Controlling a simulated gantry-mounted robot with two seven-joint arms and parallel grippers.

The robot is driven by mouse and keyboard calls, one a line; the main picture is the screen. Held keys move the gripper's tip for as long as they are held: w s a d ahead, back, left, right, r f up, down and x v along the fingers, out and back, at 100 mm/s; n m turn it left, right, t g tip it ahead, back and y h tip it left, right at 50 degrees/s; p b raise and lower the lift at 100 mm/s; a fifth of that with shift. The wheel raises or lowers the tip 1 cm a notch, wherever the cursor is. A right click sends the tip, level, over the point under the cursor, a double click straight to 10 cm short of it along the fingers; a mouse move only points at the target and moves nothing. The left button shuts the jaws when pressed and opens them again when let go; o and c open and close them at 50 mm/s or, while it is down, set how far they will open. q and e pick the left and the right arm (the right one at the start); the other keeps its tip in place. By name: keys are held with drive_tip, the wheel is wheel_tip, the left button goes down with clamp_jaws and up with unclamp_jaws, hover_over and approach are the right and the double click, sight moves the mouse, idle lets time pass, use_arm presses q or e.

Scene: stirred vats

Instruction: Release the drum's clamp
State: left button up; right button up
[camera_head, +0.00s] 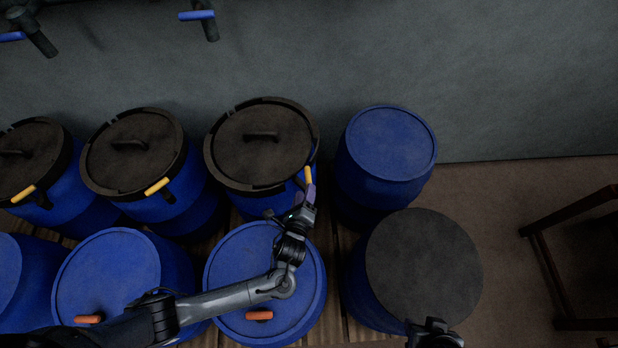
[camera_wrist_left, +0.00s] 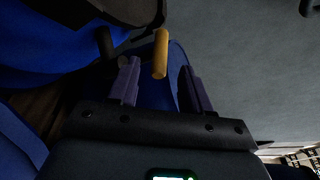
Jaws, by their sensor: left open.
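The drum (camera_head: 238,205) near the middle of the back row is blue, with a dark lid (camera_head: 262,155) inside a black clamp ring (camera_head: 212,165). Its yellow clamp lever (camera_head: 308,175) sticks out at the ring's right side; it also shows in the left wrist view (camera_wrist_left: 161,55). My left gripper (camera_head: 309,190) is open at the lever. In the left wrist view its purple fingers (camera_wrist_left: 160,72) stand on either side of the lever's near end, with gaps visible. My right gripper (camera_head: 433,328) shows only partly at the bottom edge, its jaws unclear.
Two more clamped drums with yellow levers (camera_head: 157,186) stand to the left. A plain blue drum (camera_head: 390,145) stands close on the right, beside a dark-topped drum (camera_head: 424,267). Blue-lidded drums (camera_head: 108,270) fill the front row. A wooden frame (camera_head: 545,262) stands at right.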

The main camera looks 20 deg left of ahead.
sight(309, 178)
use_arm(q)
drive_tip(key=shift+b+x, duration=0.75)
drive_tip(key=shift+x, duration=2.85)
drive_tip(key=shift+c, duration=0.2)
clamp_jaws()
drive_tip(key=shift+d+n+g+y+p, duration=0.1)
drive_tip(key=shift+n+g+y+p, duration=0.2)
drive_tip(key=shift+n+y, duration=0.8)
drive_tip(key=shift+f+n+g+y+b, duration=0.1)
drive_tip(key=shift+n+g+y+b, duration=0.25)
drive_tip(key=shift+n+g+y, duration=0.8)
drive_tip(key=shift+t+y, duration=0.35)
drive_tip(key=shift+y, duration=0.2)
drive_tip(key=shift+o, duration=0.2)
unclamp_jaws()
drive_tip(key=shift+a, duration=0.2)
drive_tip(key=shift+d, duration=0.1)
